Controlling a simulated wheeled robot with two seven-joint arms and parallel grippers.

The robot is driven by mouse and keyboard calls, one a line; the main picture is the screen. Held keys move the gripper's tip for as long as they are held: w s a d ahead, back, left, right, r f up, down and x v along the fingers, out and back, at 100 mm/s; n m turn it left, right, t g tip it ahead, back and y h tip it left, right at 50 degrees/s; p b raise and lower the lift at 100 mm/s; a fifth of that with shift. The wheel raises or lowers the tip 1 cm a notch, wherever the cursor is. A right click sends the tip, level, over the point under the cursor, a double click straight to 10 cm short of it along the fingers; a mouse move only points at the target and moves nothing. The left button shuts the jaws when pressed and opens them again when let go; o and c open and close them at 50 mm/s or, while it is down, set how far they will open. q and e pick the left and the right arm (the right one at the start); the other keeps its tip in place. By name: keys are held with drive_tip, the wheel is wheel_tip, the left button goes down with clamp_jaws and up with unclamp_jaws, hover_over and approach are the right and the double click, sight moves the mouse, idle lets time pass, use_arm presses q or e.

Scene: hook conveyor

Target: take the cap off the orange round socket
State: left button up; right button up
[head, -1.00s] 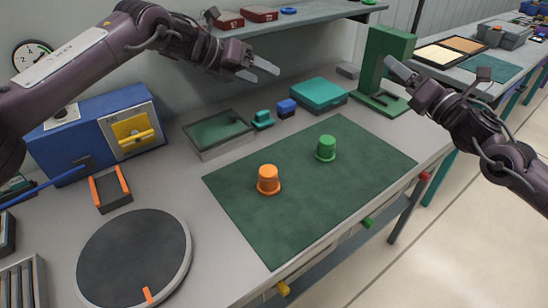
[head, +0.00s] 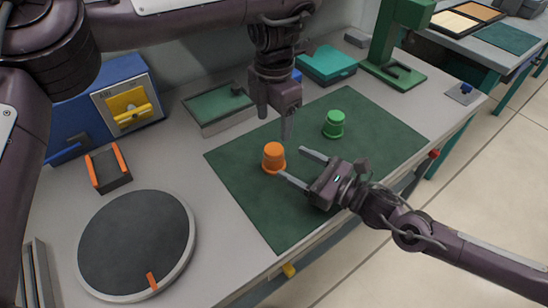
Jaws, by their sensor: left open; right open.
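The orange round socket (head: 274,157) stands upright on the dark green mat (head: 240,190), with a wider flange at its base. It looks like a closed cup shape; I cannot tell the cap from the socket body. A similar green round piece (head: 334,124) stands on the mat further back and right. My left gripper (head: 274,126) points down, open and empty, just above and behind the orange socket. My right gripper (head: 291,163) is open and low over the mat, its fingers pointing left at the orange socket. Its lower fingertip is close to the flange; contact is unclear.
A grey turntable (head: 130,245) lies at the front left, beside an orange-sided holder (head: 109,168). A blue box with a yellow handle (head: 128,104) and a shallow green-lined tray (head: 215,106) stand behind. A green stand (head: 400,45) rises at the back right.

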sight(275, 148)
use_arm(q)
drive_tip(key=shift+w, duration=0.15)
use_arm(e)
drive_tip(key=x, duration=0.4)
drive_tip(key=shift+w+a, duration=0.35)
drive_tip(key=shift+a, duration=0.05)
